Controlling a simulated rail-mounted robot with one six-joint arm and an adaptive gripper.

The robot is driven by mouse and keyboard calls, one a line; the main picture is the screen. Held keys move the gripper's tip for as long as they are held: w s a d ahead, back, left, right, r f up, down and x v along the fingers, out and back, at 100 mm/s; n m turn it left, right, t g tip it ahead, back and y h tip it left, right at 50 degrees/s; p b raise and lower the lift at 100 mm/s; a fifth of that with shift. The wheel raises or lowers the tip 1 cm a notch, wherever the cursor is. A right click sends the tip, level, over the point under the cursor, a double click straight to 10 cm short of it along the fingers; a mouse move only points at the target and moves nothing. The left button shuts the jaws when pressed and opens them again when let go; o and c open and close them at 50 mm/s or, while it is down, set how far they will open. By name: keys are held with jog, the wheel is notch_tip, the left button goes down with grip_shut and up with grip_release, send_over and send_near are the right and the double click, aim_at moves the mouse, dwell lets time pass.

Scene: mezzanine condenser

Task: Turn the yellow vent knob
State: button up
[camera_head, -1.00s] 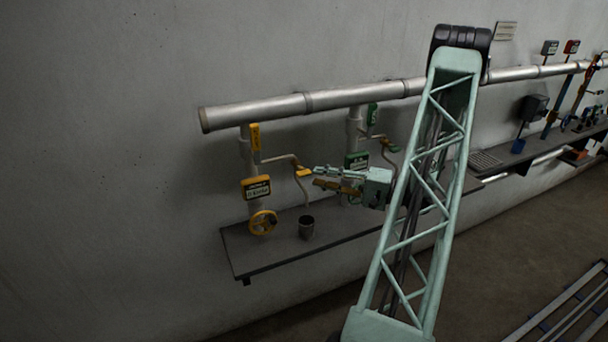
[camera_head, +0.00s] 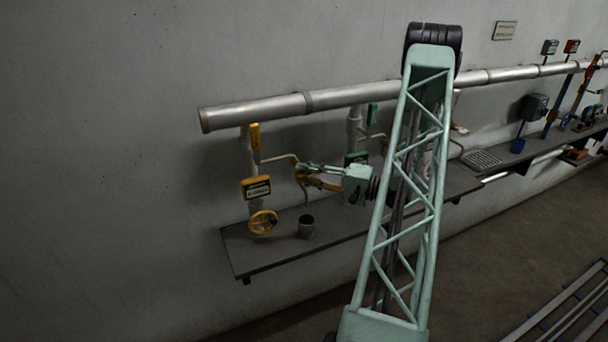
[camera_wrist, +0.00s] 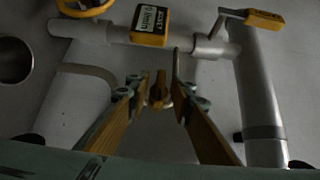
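The yellow vent knob (camera_wrist: 158,92) shows in the wrist view between my two fingers, at the end of a thin bent pipe. My gripper (camera_wrist: 163,88) is open, with one orange-padded finger on each side of the knob and a gap visible on both sides. I cannot tell whether the fingertips reach past it in depth. In the head view my gripper (camera_head: 300,175) points left at the knob's place on the bent pipe, and its fingers mostly cover the knob.
A yellow handwheel (camera_head: 263,222), a yellow-framed label box (camera_head: 256,188) and a yellow lever (camera_head: 255,138) are on the pipe to the left. A dark cup (camera_head: 306,227) stands on the shelf (camera_head: 265,258) below. Green fittings (camera_head: 357,158) are behind my gripper.

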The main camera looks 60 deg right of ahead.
grip_shut()
